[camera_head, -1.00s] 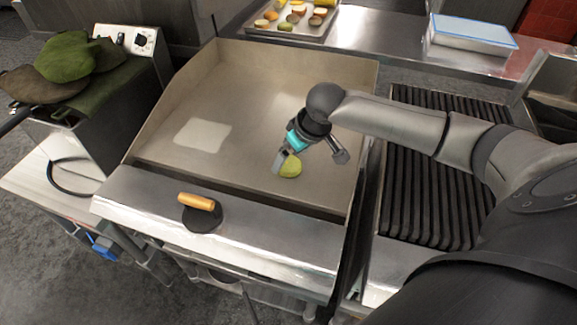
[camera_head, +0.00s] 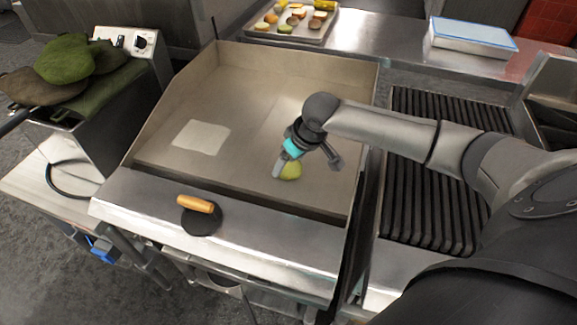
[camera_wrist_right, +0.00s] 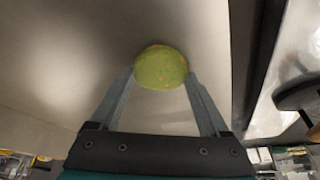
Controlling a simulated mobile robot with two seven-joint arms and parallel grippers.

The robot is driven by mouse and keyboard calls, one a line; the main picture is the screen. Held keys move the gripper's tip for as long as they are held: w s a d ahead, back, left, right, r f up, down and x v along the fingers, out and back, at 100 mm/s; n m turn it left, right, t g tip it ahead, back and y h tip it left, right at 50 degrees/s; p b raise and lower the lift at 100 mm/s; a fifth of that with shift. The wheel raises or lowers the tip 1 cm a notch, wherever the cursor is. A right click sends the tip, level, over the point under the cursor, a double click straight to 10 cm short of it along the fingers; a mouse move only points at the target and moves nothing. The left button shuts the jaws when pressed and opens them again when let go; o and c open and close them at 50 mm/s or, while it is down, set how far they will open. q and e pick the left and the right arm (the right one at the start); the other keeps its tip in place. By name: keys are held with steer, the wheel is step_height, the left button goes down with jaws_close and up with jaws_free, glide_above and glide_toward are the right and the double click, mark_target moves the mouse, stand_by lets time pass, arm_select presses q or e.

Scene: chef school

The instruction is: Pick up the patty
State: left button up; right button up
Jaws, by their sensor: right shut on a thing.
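The patty is a round yellow-green piece with small orange specks. It shows on the flat griddle (camera_head: 235,130) in the head view (camera_head: 291,171), near the griddle's front right. My right gripper (camera_head: 281,170) reaches down to it from the right arm. In the right wrist view the patty (camera_wrist_right: 161,68) sits between the two fingertips, and my right gripper (camera_wrist_right: 160,82) is shut on its sides. In the head view the gripper partly hides the patty. I cannot tell whether the patty touches the griddle. My left gripper is not in view.
A round black press with a wooden handle (camera_head: 196,204) lies on the griddle's front ledge. A ribbed grill (camera_head: 425,185) is to the right. A tray with several food pieces (camera_head: 318,33) and a blue-topped box (camera_head: 473,35) stand behind. Low walls edge the griddle.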

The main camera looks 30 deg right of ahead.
mark_target(290, 164)
steer(key=c, duration=0.4)
step_height(290, 164, up, 20)
steer(key=p, duration=0.4)
